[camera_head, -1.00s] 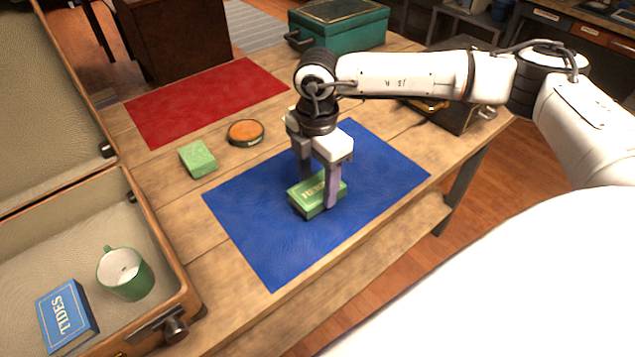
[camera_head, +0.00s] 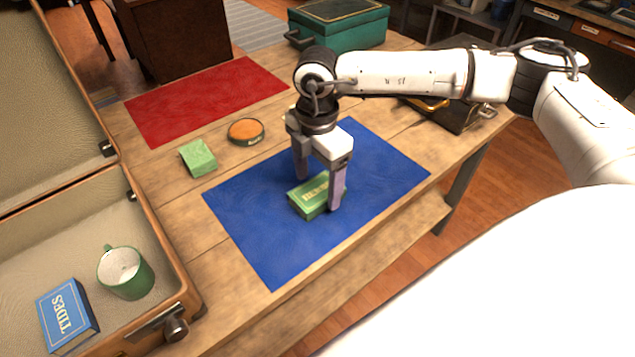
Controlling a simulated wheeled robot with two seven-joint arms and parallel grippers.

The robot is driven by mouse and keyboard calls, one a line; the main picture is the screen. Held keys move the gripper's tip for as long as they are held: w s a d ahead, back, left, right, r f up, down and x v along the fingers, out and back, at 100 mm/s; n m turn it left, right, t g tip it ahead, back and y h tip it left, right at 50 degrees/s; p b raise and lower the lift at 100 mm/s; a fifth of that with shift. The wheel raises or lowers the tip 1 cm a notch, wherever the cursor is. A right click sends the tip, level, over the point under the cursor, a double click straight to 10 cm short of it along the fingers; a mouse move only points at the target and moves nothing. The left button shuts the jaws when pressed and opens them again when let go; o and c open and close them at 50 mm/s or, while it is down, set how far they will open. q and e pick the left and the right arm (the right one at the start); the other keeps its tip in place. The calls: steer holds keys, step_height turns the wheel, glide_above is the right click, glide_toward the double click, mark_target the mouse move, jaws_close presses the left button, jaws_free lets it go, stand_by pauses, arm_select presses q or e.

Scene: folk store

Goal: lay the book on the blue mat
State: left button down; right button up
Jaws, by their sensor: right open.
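A green book (camera_head: 306,203) with pale lettering on its cover lies flat on the blue mat (camera_head: 270,245), near the mat's middle. My right gripper (camera_head: 318,192) is above the book, pointing down with its fingers apart. One finger is on the book's near right side and the other behind it; small gaps to the book are hard to judge. A blue book (camera_head: 68,314) marked TIDES lies in the open suitcase (camera_head: 165,235) at the left. My left gripper is not in view.
A green mug (camera_head: 125,273) stands in the suitcase beside the blue book. A green block (camera_head: 198,158) and a round orange-topped tin (camera_head: 246,132) sit left of the blue mat. A red mat (camera_head: 205,100), a teal box (camera_head: 342,25) and a dark case (camera_head: 455,112) are farther back.

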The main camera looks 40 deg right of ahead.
mark_target(317, 191)
step_height(317, 191, up, 11)
stand_by(0.3)
stand_by(0.5)
